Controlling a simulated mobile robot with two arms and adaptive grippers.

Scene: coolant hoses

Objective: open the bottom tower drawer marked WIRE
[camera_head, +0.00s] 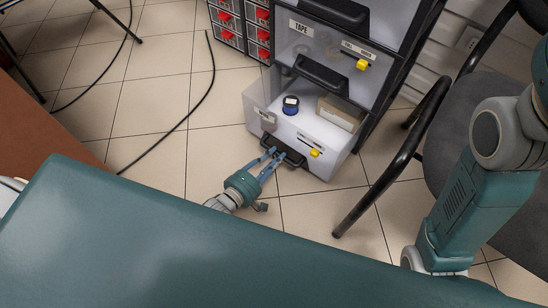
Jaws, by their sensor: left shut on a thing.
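The drawer tower (398,75) stands on the floor at the upper middle. Its bottom drawer (330,168), translucent white, sticks out well past the drawers above. My left gripper (274,158) is shut on the black handle (294,158) at the drawer's front; the fingers partly cover the handle. A yellow tag (315,153) is beside the handle. My right gripper is out of view; only part of my right arm shows at the right.
The drawer above, marked TAPE (300,27), has a black handle (322,74) and a yellow tag (361,65). A dark chair (400,160) stands close at the right. Red bins (228,22) are at the back. A black cable (180,122) lies on the tiled floor at left.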

